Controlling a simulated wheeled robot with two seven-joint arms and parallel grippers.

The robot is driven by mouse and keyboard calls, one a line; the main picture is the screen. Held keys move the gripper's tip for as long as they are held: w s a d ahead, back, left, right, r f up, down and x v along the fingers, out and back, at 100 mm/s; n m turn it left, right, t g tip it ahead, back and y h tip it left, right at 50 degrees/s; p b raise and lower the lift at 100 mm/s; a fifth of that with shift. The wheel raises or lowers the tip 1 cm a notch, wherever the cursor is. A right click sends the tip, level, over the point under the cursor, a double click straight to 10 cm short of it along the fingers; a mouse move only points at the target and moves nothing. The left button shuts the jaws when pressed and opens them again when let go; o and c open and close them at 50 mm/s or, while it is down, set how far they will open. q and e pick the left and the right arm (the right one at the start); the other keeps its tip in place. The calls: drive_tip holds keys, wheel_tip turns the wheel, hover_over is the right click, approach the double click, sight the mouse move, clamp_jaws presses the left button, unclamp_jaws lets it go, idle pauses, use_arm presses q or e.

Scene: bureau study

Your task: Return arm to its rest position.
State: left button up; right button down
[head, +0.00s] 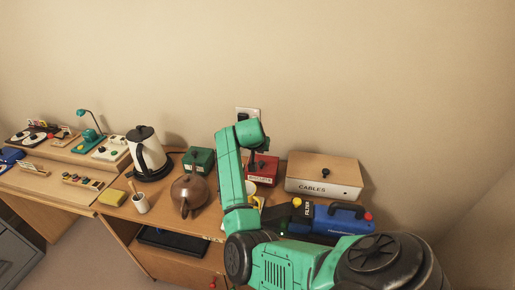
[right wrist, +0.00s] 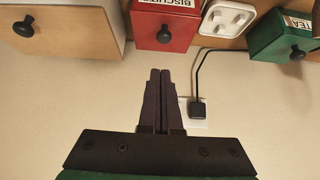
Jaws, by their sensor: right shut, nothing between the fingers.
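My right arm, turquoise, comes in from the bottom right of the head view, rises over the desk and bends near the wall. Its gripper (head: 254,162) shows small and dark, in front of the red box (head: 264,169). In the right wrist view the two dark fingers (right wrist: 160,100) are together with nothing between them, against the plain wall. The red box labelled BISCUITS (right wrist: 166,22) shows at the top of that view, apart from the fingertips. My left gripper is not in view.
A CABLES box (head: 322,175), a green box (head: 199,160), a brown teapot (head: 189,194) and a kettle (head: 147,155) stand on the desk. A black plug (right wrist: 197,108) sits on the wall. The wall above is clear.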

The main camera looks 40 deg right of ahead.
drive_tip(key=shift+b+v, duration=0.35)
drive_tip(key=shift+v, duration=1.75)
